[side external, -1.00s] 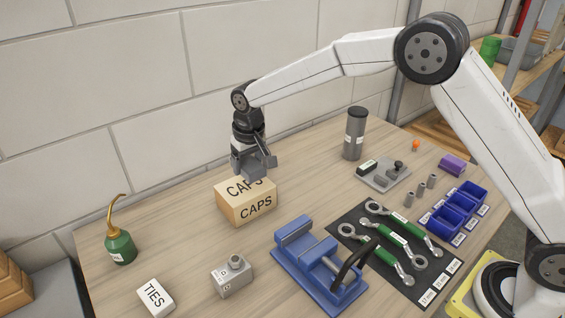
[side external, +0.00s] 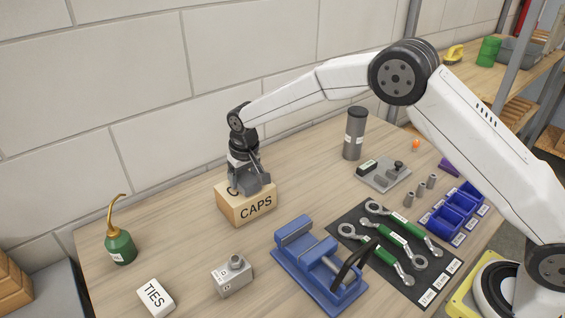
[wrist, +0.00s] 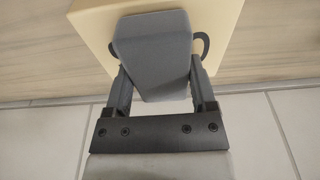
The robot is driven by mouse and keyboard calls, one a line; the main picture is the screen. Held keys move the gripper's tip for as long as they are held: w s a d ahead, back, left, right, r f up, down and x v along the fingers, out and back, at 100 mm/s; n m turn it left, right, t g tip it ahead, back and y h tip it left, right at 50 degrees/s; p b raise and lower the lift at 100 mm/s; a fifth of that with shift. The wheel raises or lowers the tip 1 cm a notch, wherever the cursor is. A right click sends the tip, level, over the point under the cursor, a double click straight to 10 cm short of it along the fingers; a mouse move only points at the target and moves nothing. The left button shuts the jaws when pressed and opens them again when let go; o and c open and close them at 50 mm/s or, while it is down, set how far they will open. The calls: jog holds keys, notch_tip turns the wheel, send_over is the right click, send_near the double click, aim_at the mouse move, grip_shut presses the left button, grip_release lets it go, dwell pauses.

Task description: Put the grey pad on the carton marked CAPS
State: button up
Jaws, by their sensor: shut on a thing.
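The carton marked CAPS (side external: 258,208) is a tan box on the bench below my gripper. Its top also shows in the wrist view (wrist: 226,18), partly covered. The grey pad (wrist: 152,50) is a block with rounded corners, held between my two fingers. My gripper (side external: 252,186) is shut on the pad, right over the carton's top, and hides part of the lettering there. In the wrist view my gripper (wrist: 158,88) has one finger on each side of the pad. I cannot tell whether the pad touches the carton.
A blue vise (side external: 315,268) stands right of the carton. A green oil can (side external: 120,246), a white TIES box (side external: 155,296) and a grey block with a knob (side external: 232,278) are around the front left. A dark cylinder (side external: 355,133) stands behind right. The wall is close behind.

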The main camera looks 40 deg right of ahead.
aim_at(249, 179)
dwell(0.3)
jog(key=o, duration=1.1)
jog(key=shift+f, duration=0.1)
jog(key=r, duration=0.4)
jog(key=s+r, duration=0.1)
jog(key=r, duration=0.7)
jog(key=shift+s+r, duration=0.1)
jog(key=shift+s, duration=0.3)
jog(key=shift+d, duration=0.1)
jog(key=shift+t, duration=0.4)
jog(key=s+d+f, duration=0.2)
jog(key=s+d, duration=0.2)
jog(key=s, duration=0.5)
jog(key=s+d+f, duration=0.3)
jog(key=s+d, duration=0.2)
jog(key=s, duration=0.4)
jog(key=s+d+f, duration=0.2)
jog(key=s+d, duration=0.2)
jog(key=s, duration=0.6)
jog(key=shift+d+f, duration=0.15)
jog(key=shift+d, duration=0.25)
